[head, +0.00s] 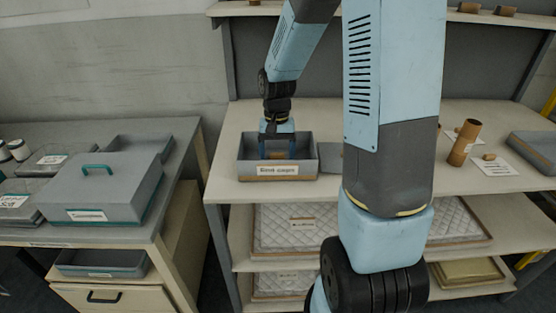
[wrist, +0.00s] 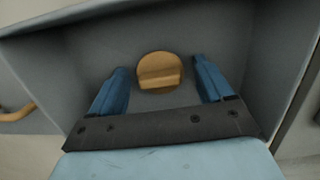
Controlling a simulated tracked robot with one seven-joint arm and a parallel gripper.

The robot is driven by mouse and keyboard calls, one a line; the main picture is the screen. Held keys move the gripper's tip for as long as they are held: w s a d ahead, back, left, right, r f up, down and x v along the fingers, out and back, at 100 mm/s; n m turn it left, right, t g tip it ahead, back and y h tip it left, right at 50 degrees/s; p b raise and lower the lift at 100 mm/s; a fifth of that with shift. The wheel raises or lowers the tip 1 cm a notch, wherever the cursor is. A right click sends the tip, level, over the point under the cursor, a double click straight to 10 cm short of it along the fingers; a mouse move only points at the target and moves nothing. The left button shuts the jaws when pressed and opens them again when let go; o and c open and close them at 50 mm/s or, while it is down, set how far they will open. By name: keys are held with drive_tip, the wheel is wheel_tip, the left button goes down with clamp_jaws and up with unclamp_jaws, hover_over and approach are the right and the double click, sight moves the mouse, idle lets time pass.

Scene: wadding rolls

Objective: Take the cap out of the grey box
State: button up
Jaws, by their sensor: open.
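The grey box (head: 251,170) stands open on the light bench top, with a white label on its front wall. The tan, round cap (wrist: 159,71) lies inside it, seen in the wrist view against the grey inside of the box (wrist: 80,52). My gripper (head: 277,153) points down into the box. In the wrist view my gripper (wrist: 165,80) is open, with one blue finger on each side of the cap and a gap on both sides. I cannot tell how far the fingertips are above the box floor.
A brown cardboard tube (head: 463,142) stands on the bench at right, near a white sheet (head: 493,167). A grey tray (head: 537,150) lies at the far right. A closed grey case (head: 105,192) sits on the left table. Quilted wadding (head: 335,228) lies on the shelf below.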

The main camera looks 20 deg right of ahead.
drive_tip(key=shift+f, duration=0.1)
drive_tip(key=c, duration=1)
